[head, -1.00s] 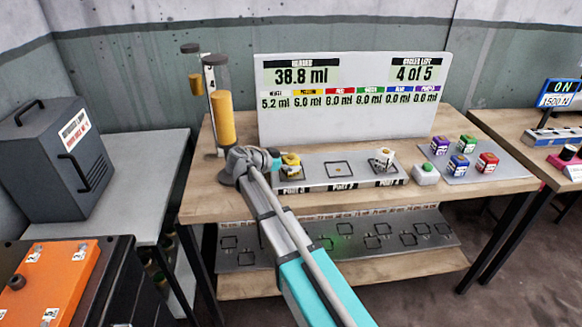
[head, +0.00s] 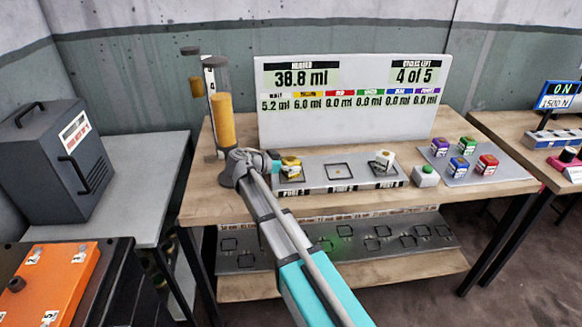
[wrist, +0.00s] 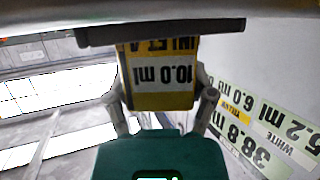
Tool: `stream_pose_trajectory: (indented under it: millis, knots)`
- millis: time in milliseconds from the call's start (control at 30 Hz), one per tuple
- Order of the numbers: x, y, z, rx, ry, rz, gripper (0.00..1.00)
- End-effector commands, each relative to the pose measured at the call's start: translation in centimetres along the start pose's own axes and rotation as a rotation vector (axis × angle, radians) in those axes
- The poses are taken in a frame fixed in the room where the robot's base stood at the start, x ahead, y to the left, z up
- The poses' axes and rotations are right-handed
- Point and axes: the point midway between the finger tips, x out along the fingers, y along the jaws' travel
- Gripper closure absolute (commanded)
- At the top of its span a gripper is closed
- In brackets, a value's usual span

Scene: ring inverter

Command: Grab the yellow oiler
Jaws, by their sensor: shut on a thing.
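The yellow oiler (head: 291,168) is at the left port of the grey port plate in the head view. In the wrist view the oiler (wrist: 160,85) fills the space between my fingers, with a "10.0 ml" label upside down. My gripper (head: 277,166) reaches it from the left, and in the wrist view my gripper (wrist: 160,97) is shut on it, one finger against each side. I cannot tell whether the oiler still touches the port.
The port plate (head: 338,173) has an empty middle square and a white oiler (head: 384,160) on its right port. Purple, green, blue and red oilers stand on a plate (head: 507,171) to the right. A tall yellow cylinder (head: 223,120) stands behind my gripper. The display board (head: 350,120) stands at the back.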

Motion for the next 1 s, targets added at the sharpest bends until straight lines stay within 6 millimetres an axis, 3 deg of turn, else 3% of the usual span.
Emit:
stream_pose_trajectory:
  millis: [367, 700, 1000]
  knots:
    - [-0.3, 0.0, -0.9, 0.000, 0.000, 0.000, 0.82]
    - [-1.3, 0.1, -3.5, 0.000, 0.000, 0.000, 0.82]
    - [-3.3, 3.1, -6.5, 0.000, 0.000, -0.001, 0.82]
